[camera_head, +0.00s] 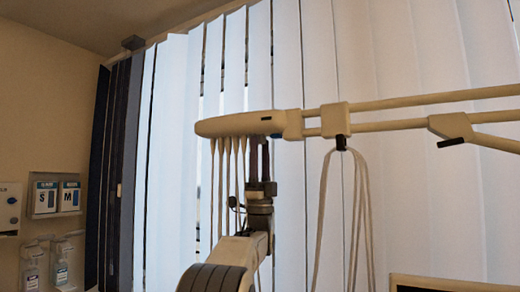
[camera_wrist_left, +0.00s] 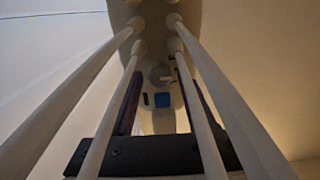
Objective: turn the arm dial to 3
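The beige arm head (camera_head: 235,124) hangs from a jointed arm in the head view, with several pale tubes hanging below it. My left gripper (camera_head: 259,146) points straight up from below, its dark fingertips close under the head's right part. In the left wrist view the head's underside carries a small grey round dial (camera_wrist_left: 160,75) and a blue square (camera_wrist_left: 162,100). The two dark fingers of my left gripper (camera_wrist_left: 162,78) stand apart, one on each side of the dial. I cannot tell whether they touch it, and its setting is too small to read. My right gripper is not in view.
Pale tubes (camera_wrist_left: 225,95) run close around the gripper in the left wrist view. In the head view, looped cables (camera_head: 343,200) hang from the arm's rail (camera_head: 400,125) to the right. Vertical blinds (camera_head: 430,60) stand behind. Glove boxes (camera_head: 56,197) and dispensers are on the left wall.

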